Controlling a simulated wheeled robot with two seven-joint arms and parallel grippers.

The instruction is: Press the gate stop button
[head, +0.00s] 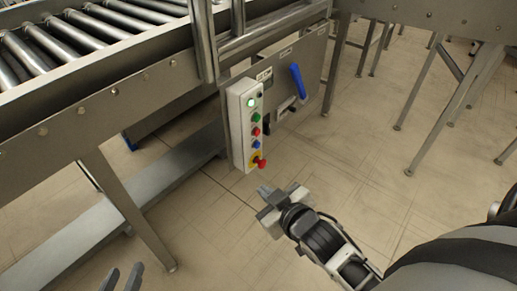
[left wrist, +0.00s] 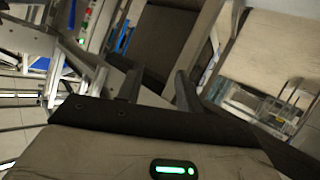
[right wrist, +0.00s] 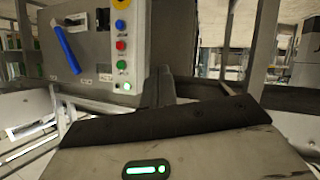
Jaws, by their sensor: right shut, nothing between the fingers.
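A pale button box (head: 236,130) hangs on the conveyor's side in the head view. A lit green lamp is at its top, then a green button (head: 254,117), a red button (head: 256,131), a blue button (head: 256,144) and a red mushroom knob (head: 261,162) on yellow. The labels are too small to read. The right wrist view shows the red button (right wrist: 121,46) inverted. My right gripper (head: 264,191) is shut and empty, below the box and apart from it. My left gripper (head: 123,277) is open and empty at the bottom edge; its fingers (left wrist: 157,88) stand apart.
A grey panel with a blue lever (head: 298,82) adjoins the box on the right. The roller conveyor (head: 85,95) and its legs fill the upper left. A metal post (head: 206,40) stands above the box.

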